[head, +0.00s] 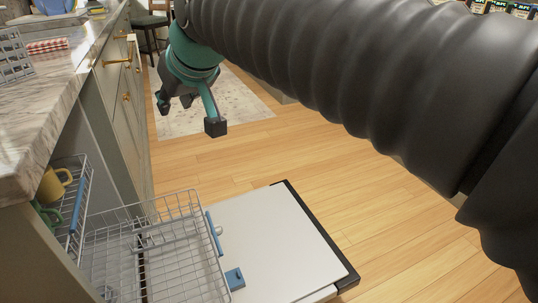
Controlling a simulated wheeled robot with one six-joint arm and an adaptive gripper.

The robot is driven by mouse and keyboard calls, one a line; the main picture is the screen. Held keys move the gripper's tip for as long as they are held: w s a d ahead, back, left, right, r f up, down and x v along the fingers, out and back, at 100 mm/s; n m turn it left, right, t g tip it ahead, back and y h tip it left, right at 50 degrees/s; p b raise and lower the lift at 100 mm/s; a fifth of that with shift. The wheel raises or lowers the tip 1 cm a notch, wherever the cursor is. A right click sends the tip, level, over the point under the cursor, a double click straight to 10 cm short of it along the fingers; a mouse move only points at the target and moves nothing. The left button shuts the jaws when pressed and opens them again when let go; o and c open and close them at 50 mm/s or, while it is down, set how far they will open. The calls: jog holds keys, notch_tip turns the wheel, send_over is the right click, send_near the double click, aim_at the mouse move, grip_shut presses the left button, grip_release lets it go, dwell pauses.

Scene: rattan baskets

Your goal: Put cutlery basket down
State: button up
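My gripper (189,116) hangs over the floor and rug, right of the counter and beyond the open dishwasher door. Its fingers are spread apart with nothing between them. A grey gridded basket (14,58), which looks like the cutlery basket, stands on the marble counter (72,75) at the left edge of the view. It is cut off by the frame, so its contents cannot be told. My gripper is well apart from it, to the right.
The dishwasher door (275,235) lies open. A wire lower rack (180,265) is pulled out over it. An upper rack (78,205) holds a yellow mug (54,184) and a green one. A red checked cloth (47,45) lies on the counter. The wooden floor (400,235) at right is clear.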

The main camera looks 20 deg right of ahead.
jog(key=s+d+f+m+g+h, duration=0.1)
jog(key=s+d+f+m+h, duration=0.1)
jog(key=s+d+f, duration=0.6)
jog(key=s+d+f+m+g+h, duration=0.1)
jog(key=s+d+f+m, duration=0.1)
jog(key=s+d+f, duration=0.6)
notch_tip(320, 180, down, 5)
jog(key=shift+s+m+g+h, duration=0.3)
jog(key=shift+s+g+h, duration=0.1)
jog(key=shift+s, duration=0.25)
